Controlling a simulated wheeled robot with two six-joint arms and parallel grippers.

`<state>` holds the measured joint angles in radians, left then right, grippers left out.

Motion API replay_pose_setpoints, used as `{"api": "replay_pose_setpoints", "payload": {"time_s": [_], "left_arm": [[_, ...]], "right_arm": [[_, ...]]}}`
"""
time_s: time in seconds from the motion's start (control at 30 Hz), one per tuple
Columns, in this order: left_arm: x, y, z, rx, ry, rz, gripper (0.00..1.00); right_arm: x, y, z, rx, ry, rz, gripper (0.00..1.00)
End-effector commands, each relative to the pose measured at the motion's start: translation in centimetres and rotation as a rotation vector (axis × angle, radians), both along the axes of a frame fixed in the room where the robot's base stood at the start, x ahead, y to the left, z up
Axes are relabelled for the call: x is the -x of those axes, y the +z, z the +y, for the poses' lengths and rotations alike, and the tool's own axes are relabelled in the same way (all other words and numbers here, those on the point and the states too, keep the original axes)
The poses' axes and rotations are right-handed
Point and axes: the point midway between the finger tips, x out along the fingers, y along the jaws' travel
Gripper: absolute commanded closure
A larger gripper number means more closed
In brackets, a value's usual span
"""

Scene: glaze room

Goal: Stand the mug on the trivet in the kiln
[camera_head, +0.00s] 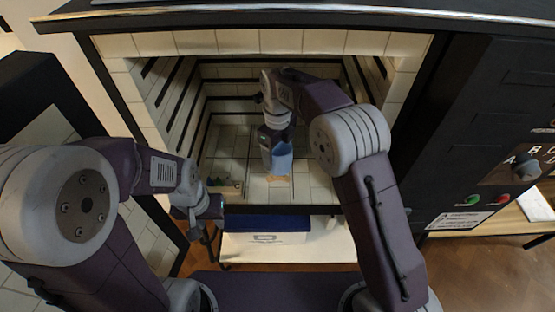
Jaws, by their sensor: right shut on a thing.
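My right arm reaches into the open kiln (318,176). My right gripper (276,150) points down inside it and is shut on a blue thing that looks like the mug (283,162). The gripper and wrist hide part of it. A small tan patch, perhaps the trivet (276,179), shows just below the mug on the kiln floor. I cannot tell whether the mug touches it. My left gripper (212,207) is outside, near the kiln's front left edge. Its fingers are too small and dark to tell whether they are open.
Small greenish and tan items (226,187) lie at the kiln's front left, close to my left gripper. Tiled walls with dark slots enclose the chamber. A white box with a blue top (265,238) stands below. A black control panel (480,130) is at the right.

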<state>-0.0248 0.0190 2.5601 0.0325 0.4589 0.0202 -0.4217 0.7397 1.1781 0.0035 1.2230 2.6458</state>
Motion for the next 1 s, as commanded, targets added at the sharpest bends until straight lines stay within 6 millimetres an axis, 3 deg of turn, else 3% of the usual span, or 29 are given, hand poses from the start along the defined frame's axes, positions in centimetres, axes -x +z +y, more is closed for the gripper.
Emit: {"api": "replay_pose_setpoints", "payload": {"time_s": [0.03, 0.13, 0.57, 0.6, 0.63, 0.67, 1.0], "left_arm": [[0.0, -0.5, 0.0, 0.0, 0.0, 0.0, 0.64], [0.0, -0.7, 0.0, 0.0, 0.0, 0.0, 0.64], [0.0, -0.6, 0.0, 0.0, 0.0, 0.0, 0.64], [0.0, -0.6, 0.0, 0.0, 0.0, 0.0, 0.64], [0.0, -0.6, 0.0, 0.0, 0.0, 0.0, 0.64], [0.0, -0.6, 0.0, 0.0, 0.0, 0.0, 0.64], [0.0, -0.5, 0.0, 0.0, 0.0, 0.0, 0.64]], "right_arm": [[0.1, -1.5, 0.0, 0.002, 0.0, 0.004, 0.85], [0.0, -3.0, 0.0, 0.001, 0.0, 0.002, 0.85], [-0.4, -3.6, 0.0, 0.001, -0.003, 0.002, 0.85], [-0.4, -3.6, 0.0, 0.001, -0.003, 0.002, 0.22], [-0.4, -3.6, 0.0, 0.001, -0.003, 0.002, 0.14], [-0.4, -3.6, 0.0, 0.001, -0.003, 0.002, 0.08], [-0.4, -3.1, 0.0, 0.001, -0.003, -0.001, 0.08]]}}
